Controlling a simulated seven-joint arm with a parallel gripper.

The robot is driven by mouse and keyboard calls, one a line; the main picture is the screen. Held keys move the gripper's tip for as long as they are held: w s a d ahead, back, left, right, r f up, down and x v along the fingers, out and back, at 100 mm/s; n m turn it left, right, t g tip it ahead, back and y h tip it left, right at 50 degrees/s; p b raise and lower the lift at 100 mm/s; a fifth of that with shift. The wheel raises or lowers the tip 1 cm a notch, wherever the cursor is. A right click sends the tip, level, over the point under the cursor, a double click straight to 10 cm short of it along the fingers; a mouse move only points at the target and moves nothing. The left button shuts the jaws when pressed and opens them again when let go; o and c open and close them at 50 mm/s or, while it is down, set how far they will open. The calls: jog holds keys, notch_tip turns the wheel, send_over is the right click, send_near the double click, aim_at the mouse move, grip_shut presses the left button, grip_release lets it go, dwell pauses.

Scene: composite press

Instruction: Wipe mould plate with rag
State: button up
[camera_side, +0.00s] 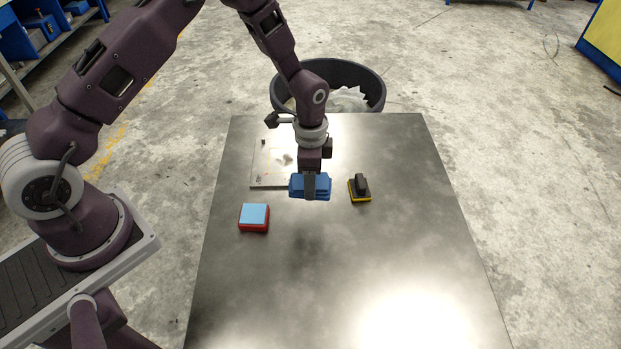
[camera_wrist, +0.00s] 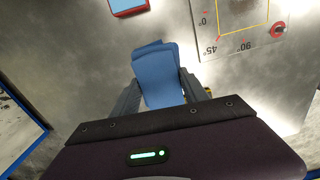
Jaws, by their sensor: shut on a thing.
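My gripper (camera_side: 310,187) is shut on a folded blue rag (camera_side: 297,186) and holds it above the metal table, in front of the mould plate. In the wrist view the rag (camera_wrist: 160,76) sits between the two fingers of my gripper (camera_wrist: 163,95). The mould plate (camera_side: 265,172) is a flat pale grey sheet with dark smudges, lying toward the back of the table, partly hidden by my arm and the rag.
A red block with a light blue top (camera_side: 254,217) stands at the left on the table (camera_side: 400,260). A black-handled tool with a yellow base (camera_side: 360,188) stands right of the rag. A dark bin (camera_side: 372,88) is behind the table. The front of the table is clear.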

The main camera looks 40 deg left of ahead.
jog(key=w+a+f+n, duration=0.2)
jog(key=w+a+n, duration=0.3)
jog(key=a, duration=0.6)
jog(key=n, duration=0.4)
send_over(286, 151)
jog(key=shift+f, duration=2.95)
jog(key=shift+d+f, duration=0.1)
jog(key=shift+f, duration=0.45)
jog(key=shift+s+d+r, duration=0.1)
jog(key=shift+s+d, duration=0.7)
jog(key=shift+s, duration=0.05)
jog(key=shift+s+d+f, duration=0.2)
jog(key=shift+s+d, duration=1.65)
jog(key=shift+s, duration=0.05)
jog(key=shift+w+a+r, duration=0.2)
jog(key=shift+w+a, duration=0.8)
jog(key=shift+w, duration=0.05)
jog(key=shift+w+a+f, duration=0.15)
jog(key=shift+w+a, duration=1.5)
jog(key=shift+a, duration=0.05)
